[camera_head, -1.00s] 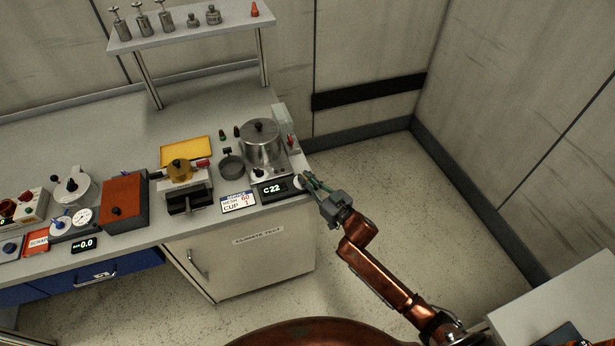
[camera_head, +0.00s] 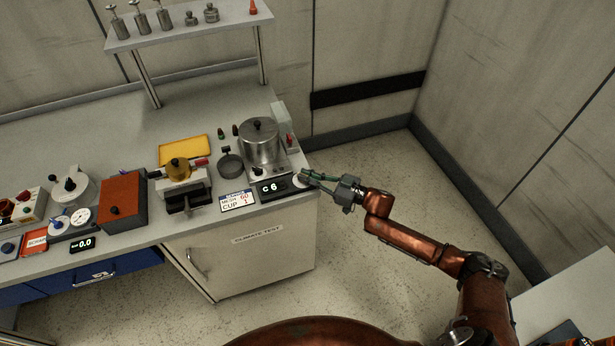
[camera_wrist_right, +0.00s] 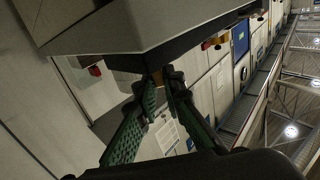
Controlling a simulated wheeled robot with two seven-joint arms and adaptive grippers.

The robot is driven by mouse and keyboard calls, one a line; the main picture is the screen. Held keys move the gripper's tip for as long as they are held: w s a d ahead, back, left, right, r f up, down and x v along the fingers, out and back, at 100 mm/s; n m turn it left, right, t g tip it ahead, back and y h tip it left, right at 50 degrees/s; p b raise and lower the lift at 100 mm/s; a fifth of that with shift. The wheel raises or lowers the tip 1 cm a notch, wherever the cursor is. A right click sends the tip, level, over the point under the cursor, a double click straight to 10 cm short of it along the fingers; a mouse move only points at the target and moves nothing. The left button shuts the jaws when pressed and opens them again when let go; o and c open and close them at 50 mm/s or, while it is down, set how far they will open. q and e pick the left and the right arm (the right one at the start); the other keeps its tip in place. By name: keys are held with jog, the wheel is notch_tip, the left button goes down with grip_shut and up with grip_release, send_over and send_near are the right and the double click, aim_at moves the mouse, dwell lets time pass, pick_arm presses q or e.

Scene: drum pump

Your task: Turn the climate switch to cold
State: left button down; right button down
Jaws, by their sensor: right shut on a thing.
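The climate switch (camera_head: 298,181) is a small knob on a pale round base at the right front corner of the bench, beside a black display (camera_head: 271,188) that reads "C 6". My right gripper (camera_head: 306,177) reaches it from the right, with its green fingers shut on the switch and mostly hiding it. In the right wrist view the fingertips (camera_wrist_right: 165,77) come together just under a dark edge; the switch itself is hard to make out there. My left gripper is not in view.
A steel pot (camera_head: 259,143) stands behind the display. A sign card (camera_head: 238,201), a yellow-topped device (camera_head: 180,172) and a red-brown box (camera_head: 121,200) stand to the left. The white cabinet (camera_head: 245,260) is below. The floor right of the bench is clear.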

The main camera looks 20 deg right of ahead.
jog(key=shift+r, duration=0.1)
jog(key=c, duration=2)
grip_release()
jog(key=shift+c, duration=0.2)
jog(key=v, duration=1.2)
